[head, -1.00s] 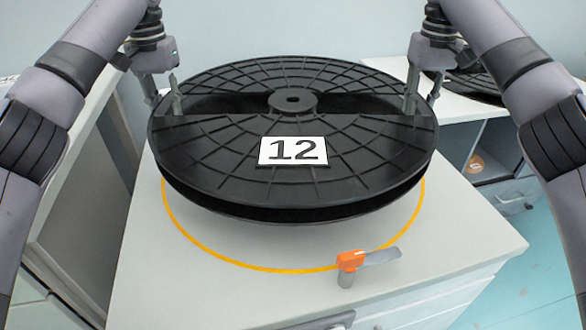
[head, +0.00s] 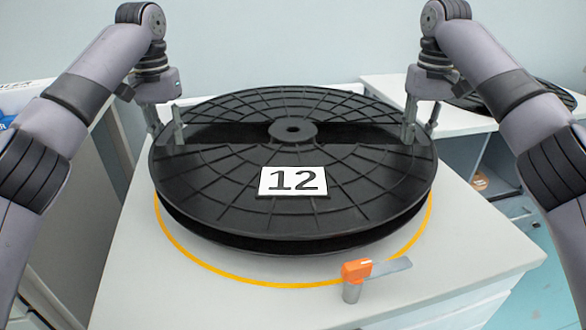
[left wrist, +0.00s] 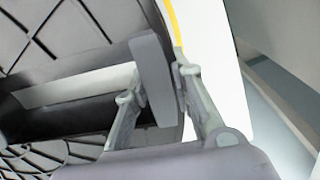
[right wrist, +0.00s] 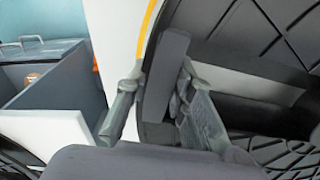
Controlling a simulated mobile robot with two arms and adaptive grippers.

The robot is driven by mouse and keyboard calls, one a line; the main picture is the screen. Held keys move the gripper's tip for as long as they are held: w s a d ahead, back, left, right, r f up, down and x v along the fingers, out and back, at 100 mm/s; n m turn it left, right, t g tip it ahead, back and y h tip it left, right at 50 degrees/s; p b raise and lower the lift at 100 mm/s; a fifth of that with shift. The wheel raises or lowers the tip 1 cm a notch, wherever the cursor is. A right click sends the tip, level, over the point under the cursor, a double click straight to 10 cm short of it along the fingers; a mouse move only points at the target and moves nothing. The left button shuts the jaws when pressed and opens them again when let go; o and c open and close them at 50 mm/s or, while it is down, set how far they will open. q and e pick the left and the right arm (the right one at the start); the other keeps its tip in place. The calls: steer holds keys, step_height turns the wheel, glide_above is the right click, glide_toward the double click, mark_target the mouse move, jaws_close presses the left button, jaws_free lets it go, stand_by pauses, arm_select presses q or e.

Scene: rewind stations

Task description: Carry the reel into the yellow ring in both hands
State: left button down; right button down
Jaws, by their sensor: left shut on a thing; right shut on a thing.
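The large black reel (head: 290,220), with a white "12" label (head: 292,181), lies level over the grey worktop, within the yellow ring (head: 215,268) as seen from above. The ring's front arc shows; its back is hidden by the reel. Whether the reel touches the worktop I cannot tell. My left gripper (head: 166,128) is shut on the reel's left rim, and my right gripper (head: 420,126) is shut on its right rim. The left wrist view (left wrist: 160,90) and right wrist view (right wrist: 152,92) show the fingers either side of the rim.
An orange-and-grey lever (head: 357,270) stands at the ring's front edge, close to the reel. Another black reel (head: 470,100) lies on a white bench (head: 385,88) at the back right. Bare worktop (head: 480,235) shows to the right of the ring.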

arm_select(q)
steer(key=shift+f, duration=0.1)
arm_select(e)
steer(key=shift+f, duration=0.1)
